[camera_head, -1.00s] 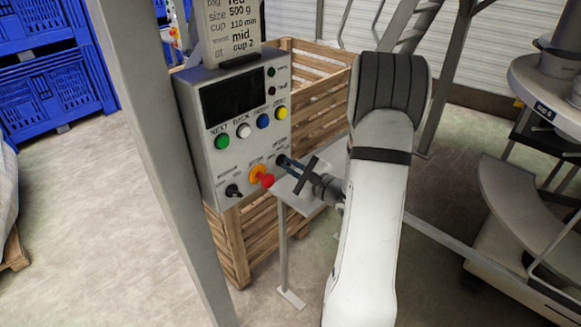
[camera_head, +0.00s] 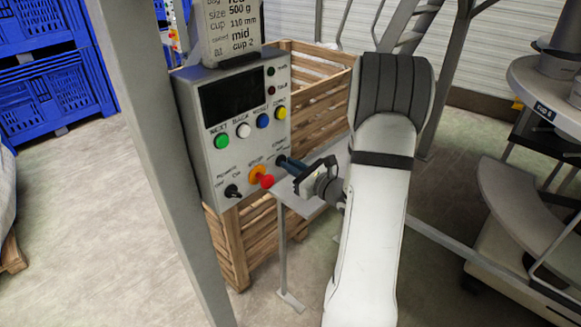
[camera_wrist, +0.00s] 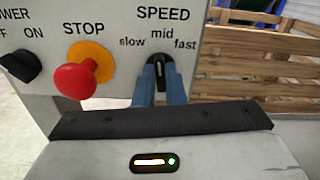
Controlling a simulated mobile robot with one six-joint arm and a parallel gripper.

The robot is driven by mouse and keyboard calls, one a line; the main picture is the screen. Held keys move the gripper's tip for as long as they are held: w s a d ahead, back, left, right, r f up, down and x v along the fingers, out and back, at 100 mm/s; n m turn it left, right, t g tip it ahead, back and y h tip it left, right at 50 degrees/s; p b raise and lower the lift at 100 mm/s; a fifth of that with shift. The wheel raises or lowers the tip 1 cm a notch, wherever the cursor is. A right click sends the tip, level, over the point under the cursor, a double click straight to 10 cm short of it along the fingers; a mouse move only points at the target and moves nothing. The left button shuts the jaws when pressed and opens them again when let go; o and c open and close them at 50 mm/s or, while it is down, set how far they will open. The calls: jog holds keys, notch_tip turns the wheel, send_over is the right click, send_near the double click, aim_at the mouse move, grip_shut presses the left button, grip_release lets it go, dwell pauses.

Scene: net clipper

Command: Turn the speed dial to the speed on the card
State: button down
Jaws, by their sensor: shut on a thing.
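The speed dial (camera_wrist: 162,62) is a black knob on the grey control panel (camera_head: 203,150), under the words slow, mid and fast. Its white line points up, roughly toward mid. My gripper (camera_wrist: 161,82) is shut on the dial, with one blue finger on each side. In the head view my gripper (camera_head: 284,163) reaches the panel's lower right corner, and its fingers hide most of the dial.
A red stop button on an orange base (camera_wrist: 77,78) sits just left of my fingers. The black power switch (camera_head: 232,191) is further left. A wooden crate (camera_head: 315,80) stands behind the panel, and a grey post (camera_head: 165,150) stands to its left.

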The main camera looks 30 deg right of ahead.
jog(key=shift+f+m, duration=0.15)
jog(key=shift+m, duration=0.45)
jog(key=c, duration=1.5)
grip_release()
jog(key=b+v, duration=0.1)
jog(key=v, duration=0.7)
jog(key=shift+b, duration=0.35)
